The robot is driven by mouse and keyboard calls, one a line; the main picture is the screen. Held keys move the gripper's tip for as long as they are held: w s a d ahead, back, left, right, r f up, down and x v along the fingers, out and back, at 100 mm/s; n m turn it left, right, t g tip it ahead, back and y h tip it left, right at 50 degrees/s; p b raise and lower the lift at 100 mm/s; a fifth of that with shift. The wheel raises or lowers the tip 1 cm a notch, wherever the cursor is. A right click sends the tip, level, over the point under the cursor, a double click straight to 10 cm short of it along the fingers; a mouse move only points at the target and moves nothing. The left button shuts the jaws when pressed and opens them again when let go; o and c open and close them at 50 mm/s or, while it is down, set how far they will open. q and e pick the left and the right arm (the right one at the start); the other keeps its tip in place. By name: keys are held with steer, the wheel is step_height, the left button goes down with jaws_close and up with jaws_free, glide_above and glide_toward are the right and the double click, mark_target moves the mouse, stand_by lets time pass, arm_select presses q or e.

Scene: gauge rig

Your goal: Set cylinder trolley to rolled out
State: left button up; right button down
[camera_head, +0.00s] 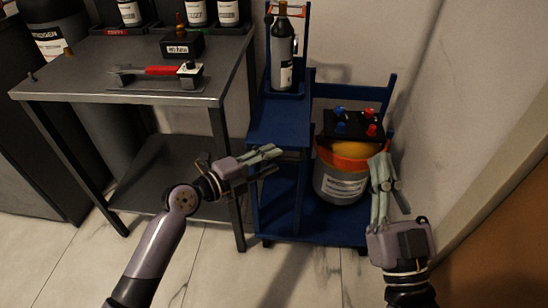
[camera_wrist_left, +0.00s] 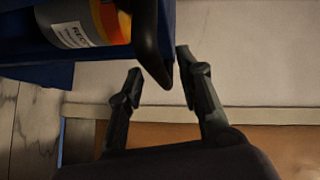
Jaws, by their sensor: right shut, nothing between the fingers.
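The cylinder trolley (camera_head: 278,125) is a dark blue frame standing against the wall, right of the workbench. A grey gas cylinder (camera_head: 283,55) stands upright on its upper shelf. My left gripper (camera_head: 275,161) is at the trolley's left side, below the shelf. In the left wrist view its fingers (camera_wrist_left: 160,72) are spread, with a dark curved bar (camera_wrist_left: 153,45) reaching between the fingertips; I cannot tell whether they touch it. My right gripper (camera_head: 381,160) is shut and empty, fingers upward, in front of the trolley's right side.
A grey bucket (camera_head: 338,185) with an orange rim stands on the trolley's low base, below a black rack with red and blue caps (camera_head: 352,124). The metal workbench (camera_head: 130,84) holds a red-handled tool (camera_head: 160,71). Tiled floor (camera_head: 210,265) is clear in front.

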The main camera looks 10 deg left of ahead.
arm_select(q)
steer(key=shift+x, duration=0.95)
steer(key=shift+c, duration=0.2)
jaws_close()
